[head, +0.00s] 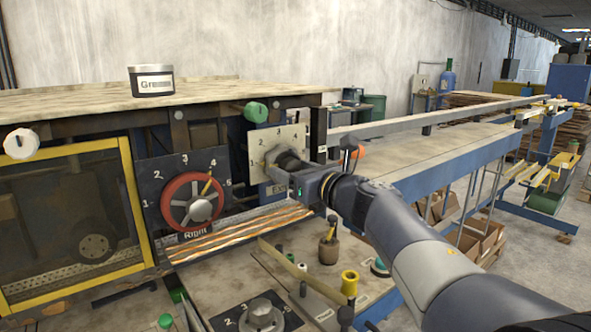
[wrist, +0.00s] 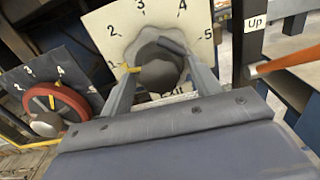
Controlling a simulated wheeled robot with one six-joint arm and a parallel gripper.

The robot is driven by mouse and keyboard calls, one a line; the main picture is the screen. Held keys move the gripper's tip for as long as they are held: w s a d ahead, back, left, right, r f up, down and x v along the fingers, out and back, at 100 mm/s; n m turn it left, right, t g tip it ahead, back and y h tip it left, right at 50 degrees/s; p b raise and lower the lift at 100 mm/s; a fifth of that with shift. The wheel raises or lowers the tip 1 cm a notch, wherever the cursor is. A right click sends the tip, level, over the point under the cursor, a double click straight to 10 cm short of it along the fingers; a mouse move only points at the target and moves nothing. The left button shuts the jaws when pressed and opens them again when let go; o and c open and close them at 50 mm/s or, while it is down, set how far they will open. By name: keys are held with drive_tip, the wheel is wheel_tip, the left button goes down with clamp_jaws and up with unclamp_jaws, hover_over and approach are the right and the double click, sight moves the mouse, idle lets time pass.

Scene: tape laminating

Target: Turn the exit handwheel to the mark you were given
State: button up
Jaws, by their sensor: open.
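A dark grey handwheel with a round hub (wrist: 158,74) sits on a pale plate (wrist: 98,22) numbered 1 to 5. Its yellow pointer (wrist: 131,69) points left, close to the 1. In the head view the pale plate (head: 293,133) stands behind my gripper (head: 293,165). In the wrist view my gripper (wrist: 161,76) is open, with one finger on each side of the hub. I cannot tell whether the fingers touch the wheel.
A red handwheel (head: 166,204) labelled Right is to the left, its yellow pointer near 4. A grey knob (head: 262,314) is on a low plate in front. An orange-tipped lever (head: 357,151) stands close beside my wrist. A tin (head: 151,81) sits on the machine top.

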drive_tip(key=shift+c, duration=0.5)
drive_tip(key=c, duration=0.9)
drive_tip(key=shift+m, duration=0.3)
drive_tip(key=m+p, duration=0.2)
drive_tip(key=m, duration=0.1)
drive_tip(key=shift+r+m, duration=0.15)
drive_tip(key=shift+m, duration=0.25)
drive_tip(key=m+p, duration=0.1)
drive_tip(key=m, duration=0.2)
drive_tip(key=shift+m+p, duration=0.3)
drive_tip(key=shift+p, duration=0.1)
drive_tip(key=m+p, duration=0.2)
drive_tip(key=m, duration=0.3)
drive_tip(key=shift+p, duration=0.35)
drive_tip(key=shift+m+p, duration=0.6)
drive_tip(key=shift+m, duration=0.7)
